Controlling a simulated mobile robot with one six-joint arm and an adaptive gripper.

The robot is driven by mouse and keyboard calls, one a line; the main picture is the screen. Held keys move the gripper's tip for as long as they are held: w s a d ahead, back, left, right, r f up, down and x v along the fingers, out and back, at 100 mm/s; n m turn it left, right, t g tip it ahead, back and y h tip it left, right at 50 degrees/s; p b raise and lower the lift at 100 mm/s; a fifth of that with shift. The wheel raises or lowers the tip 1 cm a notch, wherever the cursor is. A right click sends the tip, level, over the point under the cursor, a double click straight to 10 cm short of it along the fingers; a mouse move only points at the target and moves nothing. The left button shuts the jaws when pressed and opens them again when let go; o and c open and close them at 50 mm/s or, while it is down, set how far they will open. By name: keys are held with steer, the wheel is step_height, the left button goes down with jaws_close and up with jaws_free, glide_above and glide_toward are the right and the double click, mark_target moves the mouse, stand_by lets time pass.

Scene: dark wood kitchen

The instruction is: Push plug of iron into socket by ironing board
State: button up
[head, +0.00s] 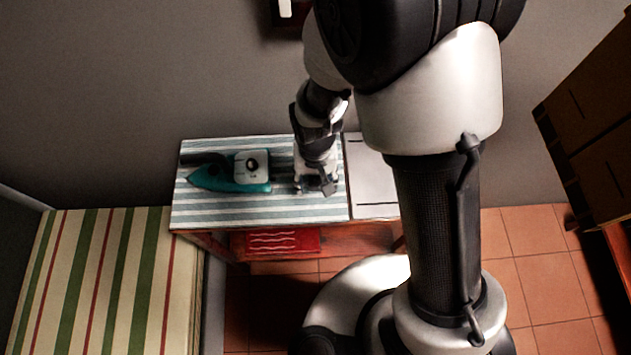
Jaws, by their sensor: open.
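A teal iron (213,179) with a dark handle lies on the left half of the striped ironing board (215,217). A pale square part with a dark round centre (252,165) is at the iron's right end; I cannot tell whether it belongs to the iron. My gripper (317,190) is open over the right part of the striped cover, to the right of the iron and apart from it. I cannot make out the plug, cord or socket at this size. My arm and column hide part of the wall and the area at the right.
A plain pale panel (371,185) forms the board's right end. A red folded cloth (275,241) is below the board. A striped bed or bench (85,285) stands at lower left, dark wooden furniture (590,120) at right. The grey wall (150,80) is behind. Tiled floor (540,270) is open at right.

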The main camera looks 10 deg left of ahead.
mark_target(316, 180)
steer(key=shift+c, duration=0.6)
steer(key=c, duration=1)
steer(key=shift+o, duration=0.2)
step_height(316, 180, up, 20)
steer(key=p, duration=0.7)
steer(key=shift+d, duration=0.1)
